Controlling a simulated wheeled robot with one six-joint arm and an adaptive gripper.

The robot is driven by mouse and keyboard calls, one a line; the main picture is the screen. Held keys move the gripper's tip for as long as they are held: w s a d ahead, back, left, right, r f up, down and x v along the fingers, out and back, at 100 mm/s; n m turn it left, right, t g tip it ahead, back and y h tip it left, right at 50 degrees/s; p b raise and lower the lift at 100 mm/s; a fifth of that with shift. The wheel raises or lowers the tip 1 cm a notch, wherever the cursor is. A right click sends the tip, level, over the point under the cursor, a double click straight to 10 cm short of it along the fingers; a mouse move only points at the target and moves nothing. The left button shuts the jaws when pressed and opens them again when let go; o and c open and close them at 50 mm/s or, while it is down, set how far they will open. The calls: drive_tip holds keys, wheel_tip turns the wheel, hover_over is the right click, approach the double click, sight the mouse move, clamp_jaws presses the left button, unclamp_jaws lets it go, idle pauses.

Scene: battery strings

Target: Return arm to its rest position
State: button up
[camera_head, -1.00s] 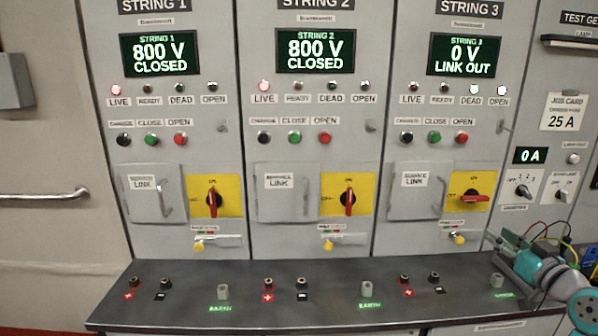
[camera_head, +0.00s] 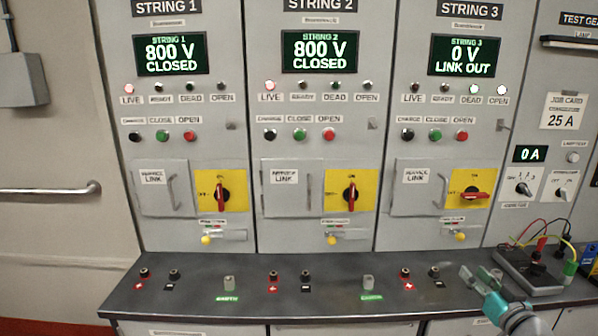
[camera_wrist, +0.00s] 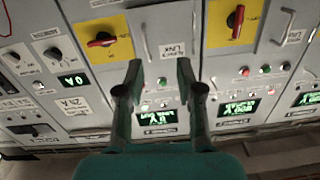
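My gripper (camera_head: 479,274) is low at the right in the head view, over the front part of the dark bench by the String 3 terminals. In the wrist view its two fingers (camera_wrist: 158,78) stand apart with nothing between them. The wrist view is upside down and faces the cabinet fronts, with the String 3 display (camera_wrist: 158,116) beyond the fingers. Part of my teal arm (camera_head: 515,312) shows below the gripper; the rest is out of frame.
The bench (camera_head: 190,305) carries red and black terminals and earth posts. A test box with leads (camera_head: 530,270) stands close to the right of my gripper. String 3 reads 0 V, LINK OUT (camera_head: 464,55); Strings 1 and 2 read 800 V, CLOSED. A handrail (camera_head: 50,190) is at left.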

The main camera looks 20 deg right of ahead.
drive_tip(key=s+a+f+g, duration=0.1)
drive_tip(key=s+a+f, duration=0.3)
drive_tip(key=a+f, duration=0.35)
drive_tip(key=s+a+f+m, duration=0.1)
drive_tip(key=s+a+f, duration=0.45)
drive_tip(key=a, duration=0.25)
drive_tip(key=s+a+f+g, duration=0.1)
drive_tip(key=s+a+f, duration=0.3)
drive_tip(key=a+f, duration=0.4)
drive_tip(key=s+a+r+n+y, duration=0.1)
drive_tip(key=s+a, duration=0.3)
drive_tip(key=s, duration=0.4)
drive_tip(key=s+a+r+n+y, duration=0.1)
drive_tip(key=s+a+n, duration=0.1)
drive_tip(key=s+a, duration=0.3)
drive_tip(key=s+a+r+n+y, duration=0.1)
drive_tip(key=s+a, duration=0.3)
drive_tip(key=s, duration=0.8)
drive_tip(key=shift+s+a+r+n+y, duration=0.15)
drive_tip(key=shift+a+n+y, duration=0.1)
drive_tip(key=shift+n+y, duration=0.3)
drive_tip(key=shift+d, duration=0.15)
